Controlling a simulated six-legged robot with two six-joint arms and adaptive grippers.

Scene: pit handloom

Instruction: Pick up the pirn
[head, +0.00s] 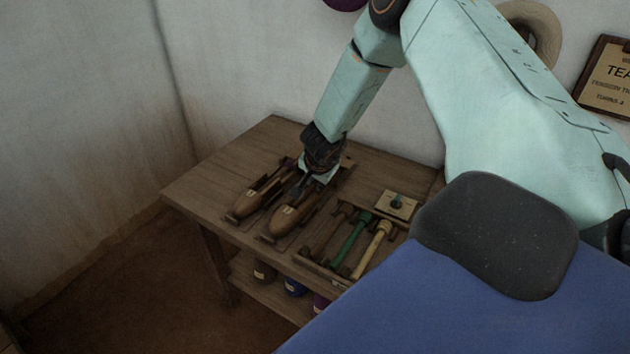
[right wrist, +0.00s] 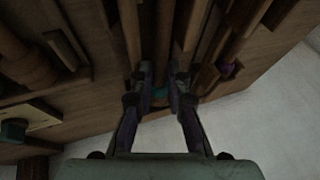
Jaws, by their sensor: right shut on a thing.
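Two wooden boat-shaped shuttles lie side by side on the small table: a left one (head: 250,202) and a right one (head: 287,219). My right gripper (head: 314,178) reaches down from above at the far end of the right shuttle. In the right wrist view its fingers (right wrist: 161,84) are closed in around a slim brown pirn (right wrist: 162,35) with a bit of teal by the tips. The pirn seems to lie in the shuttle's slot, mostly hidden by the gripper in the head view. I cannot tell whether it is lifted. My left gripper is not in view.
A tray on the table (head: 184,187) holds a brown, a green (head: 352,240) and a yellow spool (head: 371,250). A pale plate with a teal knob (head: 397,203) stands behind it. Coloured jars sit on the lower shelf. Walls close in behind and left.

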